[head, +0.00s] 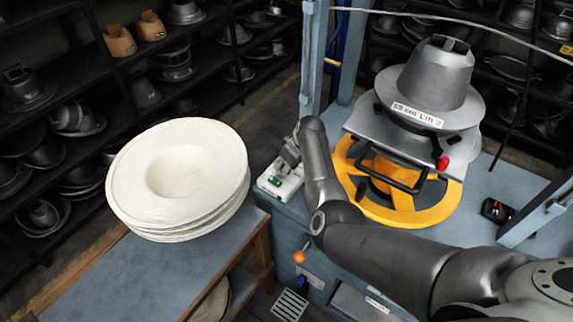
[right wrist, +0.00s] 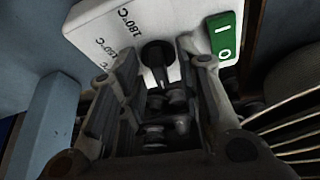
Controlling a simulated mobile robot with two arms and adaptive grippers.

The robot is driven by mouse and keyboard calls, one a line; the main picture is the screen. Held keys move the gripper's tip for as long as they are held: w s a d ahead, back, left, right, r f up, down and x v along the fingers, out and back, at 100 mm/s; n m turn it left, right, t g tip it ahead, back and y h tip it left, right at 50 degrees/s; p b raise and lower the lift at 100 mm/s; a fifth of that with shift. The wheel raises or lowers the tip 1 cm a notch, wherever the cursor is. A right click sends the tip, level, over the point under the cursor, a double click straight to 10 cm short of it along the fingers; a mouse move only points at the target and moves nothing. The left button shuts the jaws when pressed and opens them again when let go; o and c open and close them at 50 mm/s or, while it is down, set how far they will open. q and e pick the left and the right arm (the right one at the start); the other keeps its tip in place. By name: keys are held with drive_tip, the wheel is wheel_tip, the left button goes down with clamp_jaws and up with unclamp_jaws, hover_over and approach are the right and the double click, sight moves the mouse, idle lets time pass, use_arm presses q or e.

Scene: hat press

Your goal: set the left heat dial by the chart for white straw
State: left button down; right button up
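A white control box (head: 281,182) sits on the blue press bench, under my right gripper (head: 290,153). In the right wrist view, the box (right wrist: 110,25) carries a black dial (right wrist: 157,54), 180°C and other temperature marks at its left, and a green I/O switch (right wrist: 222,38). My right gripper (right wrist: 160,55) is open, with its fingers on either side of the dial and gaps showing. I cannot tell which mark the dial points to. A stack of white straw hat bodies (head: 180,180) lies at left. No readable chart shows. My left gripper is out of view.
The press holds a metal hat form (head: 437,75) over a yellow ring (head: 420,214), just right of my right arm. A blue post (head: 313,60) stands close behind the gripper. An orange-knobbed lever (head: 299,257) sticks out below. Shelves of metal forms line the back.

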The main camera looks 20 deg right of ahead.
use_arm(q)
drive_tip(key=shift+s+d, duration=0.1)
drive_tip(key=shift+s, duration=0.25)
use_arm(e)
drive_tip(key=shift+c, duration=0.2)
clamp_jaws()
